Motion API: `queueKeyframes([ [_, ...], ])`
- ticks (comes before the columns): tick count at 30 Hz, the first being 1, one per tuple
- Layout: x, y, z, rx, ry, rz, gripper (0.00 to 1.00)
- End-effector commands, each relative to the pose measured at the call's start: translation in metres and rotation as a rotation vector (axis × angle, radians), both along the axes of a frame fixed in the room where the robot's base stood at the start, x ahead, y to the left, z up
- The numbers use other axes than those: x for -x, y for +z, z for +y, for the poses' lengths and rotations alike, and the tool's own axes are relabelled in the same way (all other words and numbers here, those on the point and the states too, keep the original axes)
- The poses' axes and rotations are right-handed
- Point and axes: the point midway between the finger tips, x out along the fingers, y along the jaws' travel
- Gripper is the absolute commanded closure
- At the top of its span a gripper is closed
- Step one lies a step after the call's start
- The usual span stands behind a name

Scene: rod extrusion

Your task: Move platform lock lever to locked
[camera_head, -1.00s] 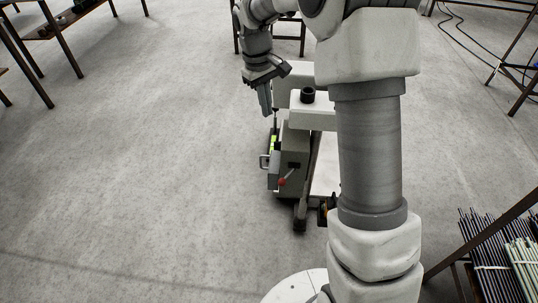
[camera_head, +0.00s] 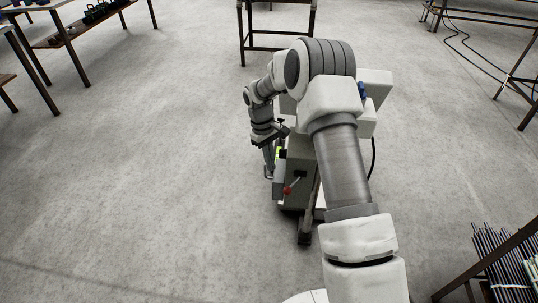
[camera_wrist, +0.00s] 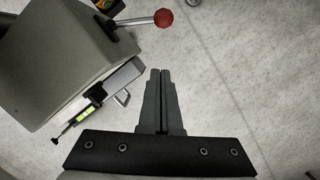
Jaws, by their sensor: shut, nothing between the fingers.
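A lever with a red ball knob (camera_head: 287,190) and a metal rod sticks out from the side of a grey machine housing (camera_head: 299,172). In the wrist view the red knob (camera_wrist: 164,18) is at the top, and the rod runs left into the housing (camera_wrist: 60,55). My gripper (camera_head: 268,168) is beside the housing, up and left of the knob in the head view. In the wrist view my gripper (camera_wrist: 160,72) is shut and empty, with its tips apart from the knob and pointing towards it. No lock marking is readable.
Below the housing in the wrist view are a small metal loop handle (camera_wrist: 122,97) and a yellow-green strip (camera_wrist: 86,115). A rack of rods (camera_head: 500,255) stands at the lower right. The floor (camera_head: 130,180) left of the machine is clear.

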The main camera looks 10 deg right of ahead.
Motion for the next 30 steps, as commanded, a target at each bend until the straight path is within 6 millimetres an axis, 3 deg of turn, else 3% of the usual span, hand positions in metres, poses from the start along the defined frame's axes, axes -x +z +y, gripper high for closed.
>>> queueKeyframes([
  [4, 0.008, -0.036, -0.004, -0.001, -0.002, 0.004, 1.00],
  [15, 0.037, -0.038, -0.022, 0.000, -0.001, 0.000, 1.00],
  [30, 0.040, -0.038, -0.024, 0.000, 0.002, -0.001, 1.00],
])
